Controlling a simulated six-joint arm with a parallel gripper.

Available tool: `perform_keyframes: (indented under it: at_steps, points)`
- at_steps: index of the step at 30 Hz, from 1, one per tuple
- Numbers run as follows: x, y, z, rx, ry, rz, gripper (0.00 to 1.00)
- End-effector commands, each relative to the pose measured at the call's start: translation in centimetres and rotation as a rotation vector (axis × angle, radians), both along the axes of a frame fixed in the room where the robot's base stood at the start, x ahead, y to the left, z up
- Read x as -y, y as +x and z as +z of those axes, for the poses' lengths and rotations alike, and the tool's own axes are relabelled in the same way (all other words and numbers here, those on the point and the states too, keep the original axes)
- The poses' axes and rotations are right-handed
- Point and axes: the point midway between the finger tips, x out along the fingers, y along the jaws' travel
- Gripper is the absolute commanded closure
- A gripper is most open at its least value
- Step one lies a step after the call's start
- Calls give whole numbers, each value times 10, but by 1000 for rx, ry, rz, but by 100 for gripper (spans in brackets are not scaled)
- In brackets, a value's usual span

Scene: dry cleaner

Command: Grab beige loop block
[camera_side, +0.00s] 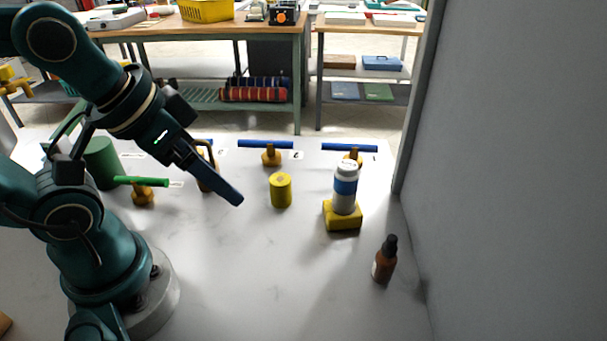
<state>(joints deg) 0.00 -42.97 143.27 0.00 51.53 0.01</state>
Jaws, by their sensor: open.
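A tan-brown loop-shaped piece (205,153), which looks like the beige loop block, stands on the grey table in the middle left. My gripper's dark finger crosses in front of it and hides part of its body. My gripper (234,196) is open and points down to the right, with its tip in front and to the right of the loop piece. Only one finger shows clearly, and nothing is seen held. I cannot tell whether the gripper touches the loop piece.
A yellow cylinder (281,190) stands right of my gripper. Farther right are a white-and-blue bottle (345,187) on a yellow block (342,217) and a brown dropper bottle (384,262). Blue bars (265,145) on orange stands line the back. A wall (500,170) bounds the right; front centre is clear.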

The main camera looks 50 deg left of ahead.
Motion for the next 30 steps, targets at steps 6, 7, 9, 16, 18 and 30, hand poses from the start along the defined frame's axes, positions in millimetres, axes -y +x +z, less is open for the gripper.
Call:
perform_keyframes:
  at_steps: [6, 7, 9, 16, 18, 30]
  points:
    - [0, 0, 0, 0, 0, 0, 19]
    - [0, 0, 0, 0, 0, 0, 19]
    - [0, 0, 0, 0, 0, 0, 19]
    - [0, 0, 0, 0, 0, 0, 80]
    - [0, 0, 0, 0, 0, 0, 80]
    - [-8, -6, -17, -131, 75, -42, 80]
